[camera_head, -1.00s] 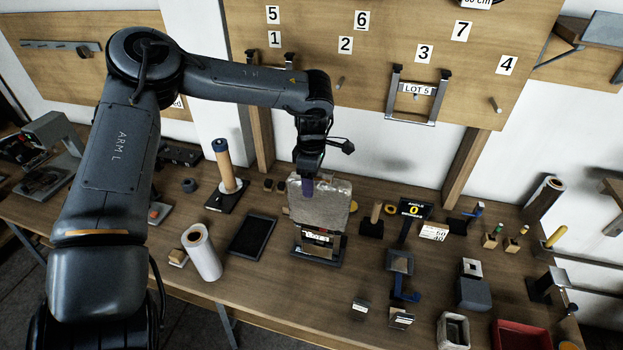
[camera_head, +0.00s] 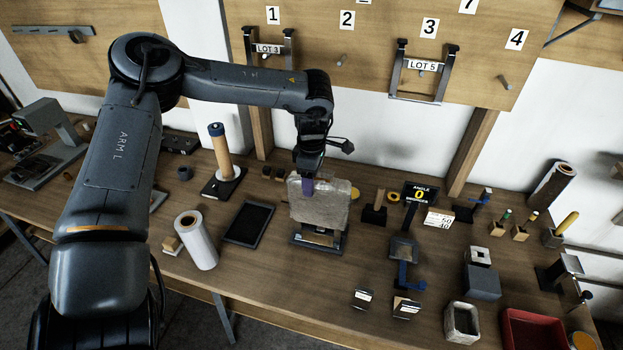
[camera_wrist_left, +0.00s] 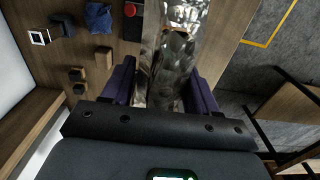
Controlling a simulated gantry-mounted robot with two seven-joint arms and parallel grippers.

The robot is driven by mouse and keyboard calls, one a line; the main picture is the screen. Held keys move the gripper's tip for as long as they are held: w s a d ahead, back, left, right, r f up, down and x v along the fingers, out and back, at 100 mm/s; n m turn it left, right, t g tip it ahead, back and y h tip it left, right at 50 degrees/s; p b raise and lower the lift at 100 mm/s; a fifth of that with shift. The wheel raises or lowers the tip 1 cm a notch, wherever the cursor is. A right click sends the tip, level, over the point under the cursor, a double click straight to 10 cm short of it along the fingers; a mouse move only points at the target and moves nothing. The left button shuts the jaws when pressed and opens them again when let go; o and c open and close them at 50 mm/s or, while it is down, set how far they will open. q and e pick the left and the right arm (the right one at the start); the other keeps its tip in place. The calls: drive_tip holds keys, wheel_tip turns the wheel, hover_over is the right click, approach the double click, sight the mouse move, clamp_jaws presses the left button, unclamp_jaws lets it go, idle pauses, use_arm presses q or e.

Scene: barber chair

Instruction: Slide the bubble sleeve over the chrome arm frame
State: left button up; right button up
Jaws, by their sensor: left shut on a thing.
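The bubble sleeve (camera_head: 320,205) is a silvery, crinkled wrap standing upright over a dark stand (camera_head: 317,246) on the bench. A little bright metal (camera_head: 318,236) shows beneath its lower edge; this seems to be the chrome arm frame, and the rest is hidden by the sleeve. My left gripper (camera_head: 308,185) is shut on the sleeve's upper part, from above. In the left wrist view the shiny sleeve (camera_wrist_left: 177,60) lies between the two purple fingers (camera_wrist_left: 160,92). My right gripper is not in view.
Chrome frames tagged LOT 3 (camera_head: 268,48) and LOT 5 (camera_head: 422,66) hang on the back board. An angle display (camera_head: 420,194) stands right.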

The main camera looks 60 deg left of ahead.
sight(311, 201)
use_arm(q)
drive_tip(key=shift+f+b, duration=2.85)
drive_tip(key=shift+f, duration=1.35)
drive_tip(key=shift+f+b, duration=0.6)
drive_tip(key=shift+f, duration=0.35)
drive_tip(key=o, duration=1.4)
